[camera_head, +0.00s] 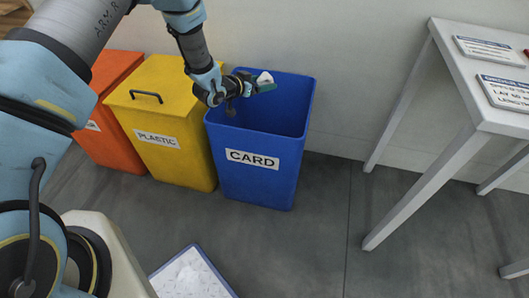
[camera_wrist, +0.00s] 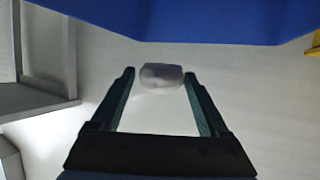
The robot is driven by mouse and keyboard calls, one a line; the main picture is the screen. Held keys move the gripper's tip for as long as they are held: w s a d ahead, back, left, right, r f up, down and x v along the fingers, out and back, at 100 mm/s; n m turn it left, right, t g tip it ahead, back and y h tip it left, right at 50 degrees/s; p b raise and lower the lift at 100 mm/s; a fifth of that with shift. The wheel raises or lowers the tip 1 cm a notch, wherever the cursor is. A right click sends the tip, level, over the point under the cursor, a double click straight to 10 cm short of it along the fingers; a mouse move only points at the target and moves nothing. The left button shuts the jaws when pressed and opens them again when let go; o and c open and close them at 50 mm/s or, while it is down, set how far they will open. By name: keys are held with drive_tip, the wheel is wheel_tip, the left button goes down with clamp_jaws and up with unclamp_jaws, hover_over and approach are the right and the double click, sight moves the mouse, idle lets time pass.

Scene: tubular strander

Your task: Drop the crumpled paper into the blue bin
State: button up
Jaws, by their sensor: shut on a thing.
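The crumpled paper (camera_head: 265,78) is a small white-grey lump at the tip of my gripper (camera_head: 262,86). In the wrist view the paper (camera_wrist: 161,76) sits between the fingertips of my gripper (camera_wrist: 160,77), which is shut on it. The blue bin (camera_head: 254,181) is open-topped and has a white label reading CARD. In the head view, my gripper and the paper appear over the bin's mouth, near its back left rim. The bin's blue rim also crosses the top of the wrist view (camera_wrist: 180,22). The height of the paper above the rim is hard to tell.
A yellow bin (camera_head: 176,165) labelled PLASTIC, with a lid and handle, stands left of the blue bin. An orange bin (camera_head: 112,152) stands beyond it. A white table (camera_head: 450,62) with signs is at the right. Open floor (camera_head: 330,240) lies in front.

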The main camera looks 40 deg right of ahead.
drive_tip(key=shift+f+b, duration=0.45)
drive_tip(key=shift+f, duration=0.8)
drive_tip(key=o, duration=1.2)
drive_tip(key=shift+c, duration=0.2)
drive_tip(key=v, duration=1.1)
drive_tip(key=shift+w, duration=0.1)
